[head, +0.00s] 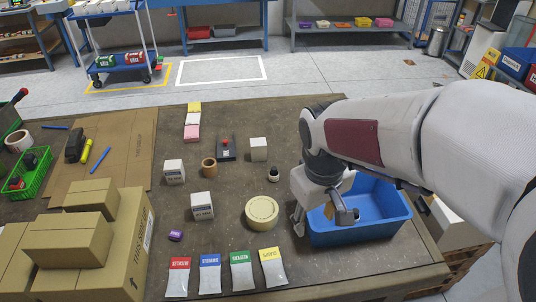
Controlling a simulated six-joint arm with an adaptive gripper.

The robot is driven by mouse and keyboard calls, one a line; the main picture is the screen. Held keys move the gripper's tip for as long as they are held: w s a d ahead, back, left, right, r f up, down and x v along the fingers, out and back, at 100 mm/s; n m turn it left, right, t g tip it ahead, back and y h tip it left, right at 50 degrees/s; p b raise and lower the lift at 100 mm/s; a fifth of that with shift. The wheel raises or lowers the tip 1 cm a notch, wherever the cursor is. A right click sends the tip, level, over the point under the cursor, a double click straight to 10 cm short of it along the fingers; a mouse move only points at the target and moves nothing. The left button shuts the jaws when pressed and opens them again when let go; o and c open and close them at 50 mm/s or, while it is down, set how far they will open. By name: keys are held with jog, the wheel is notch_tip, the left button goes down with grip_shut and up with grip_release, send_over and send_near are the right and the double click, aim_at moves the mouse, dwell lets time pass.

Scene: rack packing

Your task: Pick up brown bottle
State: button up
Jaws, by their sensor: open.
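A small dark bottle (273,174) with a pale band stands upright on the brown table (215,255), right of the middle; it is too small to tell whether it is brown. My gripper (322,217) is open, pointing down at the left end of the blue bin (362,236). It is to the right of the bottle and nearer the camera, apart from it. Nothing shows between its fingers. My arm and gripper hide part of the bin.
Labelled packets (240,270) lie along the front edge. Cardboard boxes (83,238) are stacked at left. Bare table surrounds the bottle.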

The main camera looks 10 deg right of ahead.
aim_at(275, 174)
jog(key=w+a+f+n, duration=0.1)
jog(key=w+f+n, duration=0.4)
jog(key=w, duration=0.2)
jog(key=w+a+f+n, duration=0.1)
jog(key=w+f+n, duration=0.4)
jog(key=w, duration=0.3)
jog(key=w+a+f+n+h, duration=0.1)
jog(key=w+f+n, duration=0.5)
jog(key=w, duration=0.1)
jog(key=shift+w, duration=0.15)
jog(key=w+n, duration=0.2)
jog(key=w+f+n+t, duration=0.1)
jog(key=shift+w+a+f, duration=0.1)
jog(key=shift+w+a, duration=0.15)
jog(key=shift+w, duration=0.1)
jog(key=w+r+n+t, duration=0.1)
jog(key=w+r+n, duration=0.1)
jog(key=w+n, duration=0.3)
jog(key=shift+w+a+r+n+t, duration=0.25)
jog(key=shift+a+n+t, duration=0.15)
jog(key=shift+n, duration=1.4)
jog(key=shift+x, duration=1.3)
